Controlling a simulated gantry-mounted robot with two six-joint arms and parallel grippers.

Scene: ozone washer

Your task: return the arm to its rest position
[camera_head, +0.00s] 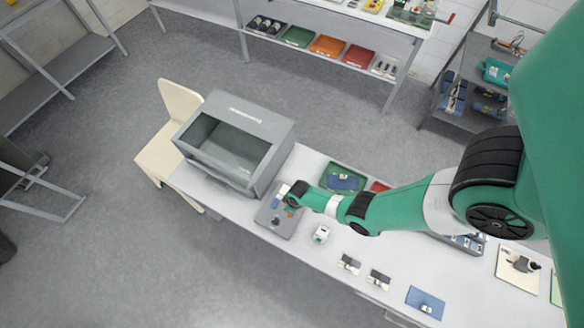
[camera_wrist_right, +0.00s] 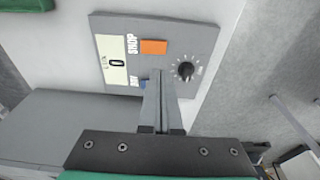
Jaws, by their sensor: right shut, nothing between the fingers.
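My right arm (camera_head: 410,202) is green and reaches in from the right over the white table. Its gripper (camera_wrist_right: 158,84) is shut and empty; the tips are at the blue button (camera_wrist_right: 142,85) of the grey control panel (camera_wrist_right: 205,27) and partly hide it. I cannot tell whether they touch it. The panel also has an orange STOP button (camera_wrist_right: 153,47), a display (camera_wrist_right: 115,62) reading 0 and a black knob (camera_wrist_right: 185,70). In the head view, the control panel (camera_head: 277,221) lies in front of the grey washer box (camera_head: 245,117), which has a large dark front opening. My left gripper is not in view.
On the table (camera_head: 313,253) are a green tray (camera_head: 335,170), a small white item (camera_head: 321,234), two small dark-and-white parts (camera_head: 348,263) and a blue mat (camera_head: 425,303). A cream chair (camera_head: 160,155) stands left of the washer. Shelves with trays (camera_head: 328,45) stand behind; grey floor lies between.

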